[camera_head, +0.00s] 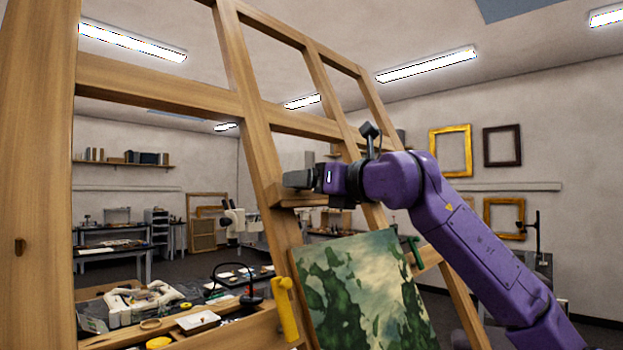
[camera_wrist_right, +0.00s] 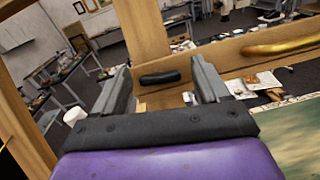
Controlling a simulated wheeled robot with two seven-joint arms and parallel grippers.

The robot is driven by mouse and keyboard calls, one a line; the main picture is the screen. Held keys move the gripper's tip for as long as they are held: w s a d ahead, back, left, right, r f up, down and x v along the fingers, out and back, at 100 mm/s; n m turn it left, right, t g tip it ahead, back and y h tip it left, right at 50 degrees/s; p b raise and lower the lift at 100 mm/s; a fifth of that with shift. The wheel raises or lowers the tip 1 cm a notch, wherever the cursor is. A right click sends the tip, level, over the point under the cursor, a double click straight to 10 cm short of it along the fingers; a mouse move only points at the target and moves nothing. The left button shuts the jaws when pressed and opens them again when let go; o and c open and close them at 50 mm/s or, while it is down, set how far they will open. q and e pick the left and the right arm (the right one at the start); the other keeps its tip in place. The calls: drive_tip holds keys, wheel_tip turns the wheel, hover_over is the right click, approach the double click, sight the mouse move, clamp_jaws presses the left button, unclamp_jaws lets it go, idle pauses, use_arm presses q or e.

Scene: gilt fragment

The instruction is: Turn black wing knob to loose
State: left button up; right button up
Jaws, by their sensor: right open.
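The black wing knob (camera_wrist_right: 160,77) sits on a wooden crosspiece of the easel in the right wrist view, lying lengthwise across the gap between my fingers. My right gripper (camera_wrist_right: 162,68) is open, with one finger to each side of the knob and a visible gap on both sides. In the head view my right gripper (camera_head: 296,180) is in front of the easel's slanted post, by a wooden block (camera_head: 298,194), and the knob cannot be made out there. My left gripper is not in view.
The large wooden easel (camera_head: 250,125) fills the middle. A green painting (camera_head: 360,290) leans below my right arm, with a yellow handle (camera_head: 285,310) at its left and a green handle (camera_head: 415,252) at its right. A cluttered bench (camera_head: 150,320) stands lower left.

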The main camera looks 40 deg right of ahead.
drive_tip(key=c, duration=1.1)
drive_tip(key=shift+o, duration=0.3)
drive_tip(key=shift+n+y, duration=0.6)
drive_tip(key=shift+n, duration=0.5)
drive_tip(key=o, duration=1)
drive_tip(key=shift+o, duration=0.2)
drive_tip(key=s+d+b, duration=0.1)
drive_tip(key=s+b, duration=0.3)
drive_tip(key=s, duration=0.6)
drive_tip(key=shift+s+d+b, duration=0.2)
drive_tip(key=shift+d+b, duration=0.05)
drive_tip(key=shift+b, duration=0.15)
